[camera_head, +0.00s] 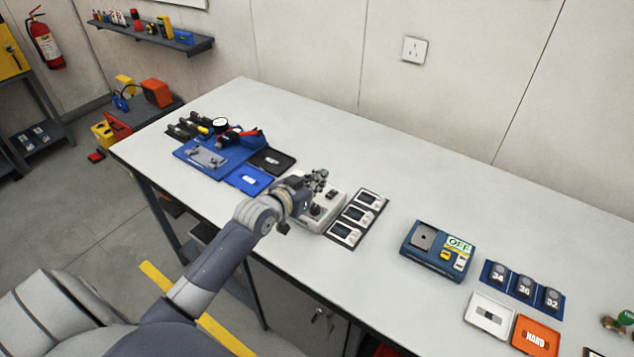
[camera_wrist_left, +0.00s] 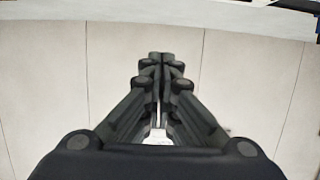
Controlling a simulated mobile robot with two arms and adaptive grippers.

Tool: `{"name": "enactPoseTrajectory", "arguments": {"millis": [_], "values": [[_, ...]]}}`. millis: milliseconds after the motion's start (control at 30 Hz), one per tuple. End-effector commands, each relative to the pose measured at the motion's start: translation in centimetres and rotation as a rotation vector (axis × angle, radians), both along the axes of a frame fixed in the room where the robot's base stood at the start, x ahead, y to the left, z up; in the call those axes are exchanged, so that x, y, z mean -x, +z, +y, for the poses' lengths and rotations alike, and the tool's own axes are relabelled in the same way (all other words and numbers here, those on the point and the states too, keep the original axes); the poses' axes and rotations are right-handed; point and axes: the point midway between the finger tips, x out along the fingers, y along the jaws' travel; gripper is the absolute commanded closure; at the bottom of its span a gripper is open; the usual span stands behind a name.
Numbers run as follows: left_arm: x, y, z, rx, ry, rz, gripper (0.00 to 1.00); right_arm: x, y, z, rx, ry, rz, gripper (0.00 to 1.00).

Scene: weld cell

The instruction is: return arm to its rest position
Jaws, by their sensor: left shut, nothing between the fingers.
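My left arm (camera_head: 213,268) reaches in from the lower left over the front edge of the table. My left gripper (camera_head: 318,180) is over a light grey box with a dark knob (camera_head: 318,216) and hides part of it. In the left wrist view the gripper (camera_wrist_left: 160,60) is shut with its fingertips together and nothing between them. Behind the fingers that view shows mostly pale wall panels. I cannot tell the exact height of the gripper above the box. My right gripper is not in view.
Blue trays with tools (camera_head: 215,155) lie to the left. A blue device marked OFF (camera_head: 438,250) and numbered blocks (camera_head: 523,284) stand right. The table's back middle is clear.

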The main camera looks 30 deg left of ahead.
Motion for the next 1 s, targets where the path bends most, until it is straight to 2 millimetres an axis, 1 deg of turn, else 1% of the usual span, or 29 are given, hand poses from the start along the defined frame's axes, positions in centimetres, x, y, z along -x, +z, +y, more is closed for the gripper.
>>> {"name": "enactPoseTrajectory", "arguments": {"millis": [100, 300, 367, 433, 467, 567, 600, 667, 700, 800, 1000], "values": [[0.6, 0.2, 0.0, -0.002, -0.001, 0.000, 1.00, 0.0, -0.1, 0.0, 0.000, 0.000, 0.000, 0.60], [0.8, 0.2, -0.1, -0.002, -0.002, 0.004, 1.00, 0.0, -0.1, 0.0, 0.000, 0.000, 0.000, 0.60], [1.3, -0.3, -0.6, -0.004, -0.008, 0.023, 1.00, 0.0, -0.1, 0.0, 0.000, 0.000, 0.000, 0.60], [2.6, -1.6, -1.9, -0.011, -0.024, 0.070, 1.00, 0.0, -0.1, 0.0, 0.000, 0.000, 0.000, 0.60], [3.6, -2.4, -2.6, -0.018, -0.034, 0.103, 1.00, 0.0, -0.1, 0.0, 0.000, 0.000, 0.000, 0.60], [8.0, -5.5, -5.8, -0.043, -0.071, 0.245, 1.00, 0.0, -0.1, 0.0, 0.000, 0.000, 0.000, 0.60], [10.3, -6.8, -7.1, -0.056, -0.084, 0.314, 1.00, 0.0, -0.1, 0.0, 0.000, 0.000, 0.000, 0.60], [13.7, -8.1, -8.7, -0.076, -0.098, 0.407, 1.00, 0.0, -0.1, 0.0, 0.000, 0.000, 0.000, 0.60], [15.7, -8.8, -9.4, -0.087, -0.102, 0.463, 1.00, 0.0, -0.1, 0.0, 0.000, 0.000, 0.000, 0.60], [20.2, -9.8, -10.7, -0.109, -0.108, 0.579, 1.00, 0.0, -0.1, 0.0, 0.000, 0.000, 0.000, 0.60], [26.9, -10.3, -11.8, -0.132, -0.099, 0.749, 1.00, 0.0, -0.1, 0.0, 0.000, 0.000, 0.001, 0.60]]}}
